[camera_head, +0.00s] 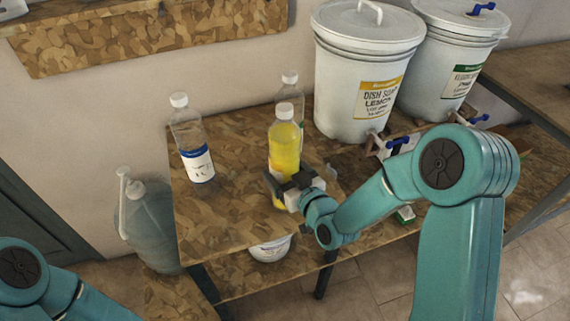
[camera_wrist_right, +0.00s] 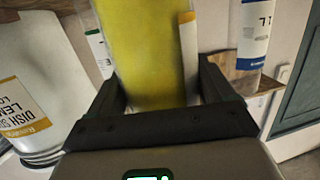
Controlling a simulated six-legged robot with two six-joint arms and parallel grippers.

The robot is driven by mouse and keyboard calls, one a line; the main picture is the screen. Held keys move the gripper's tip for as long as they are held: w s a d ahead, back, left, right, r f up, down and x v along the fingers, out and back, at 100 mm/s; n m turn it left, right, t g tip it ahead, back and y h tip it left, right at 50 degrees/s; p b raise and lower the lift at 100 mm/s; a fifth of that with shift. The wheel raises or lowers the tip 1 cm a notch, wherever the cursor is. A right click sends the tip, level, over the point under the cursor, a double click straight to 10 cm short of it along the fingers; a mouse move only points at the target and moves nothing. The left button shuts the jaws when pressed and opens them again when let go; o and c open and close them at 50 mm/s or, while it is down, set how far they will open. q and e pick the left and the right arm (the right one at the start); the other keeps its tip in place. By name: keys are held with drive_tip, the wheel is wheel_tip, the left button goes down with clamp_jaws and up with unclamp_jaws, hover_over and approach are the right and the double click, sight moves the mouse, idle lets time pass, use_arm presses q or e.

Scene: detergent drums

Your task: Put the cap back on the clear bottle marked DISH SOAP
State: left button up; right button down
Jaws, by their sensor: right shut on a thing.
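In the right wrist view the yellow bottle (camera_wrist_right: 152,50) fills the space between the fingers of the gripper (camera_wrist_right: 160,85). Only the yellow-and-white edge of its label shows there, so I cannot read its marking. I cannot tell whether its base touches the table. My left gripper is out of view; only part of that arm shows.
A blue-labelled bottle (camera_head: 195,140) stands left and a green-labelled one (camera_head: 290,87) stands behind, both white-capped. The DISH SOAP LEMON drum (camera_head: 350,75) and a green-labelled drum (camera_head: 450,60) stand at the back right, with blue-handled taps. The table's front left (camera_head: 215,225) is clear.

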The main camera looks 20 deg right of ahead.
drive_tip(key=shift+r, duration=0.2)
drive_tip(key=shift+f, duration=0.1)
drive_tip(key=shift+f, duration=0.1)
unclamp_jaws()
drive_tip(key=shift+f, duration=0.1)
drive_tip(key=shift+s, duration=0.15)
drive_tip(key=shift+r, duration=0.2)
drive_tip(key=shift+f, duration=0.1)
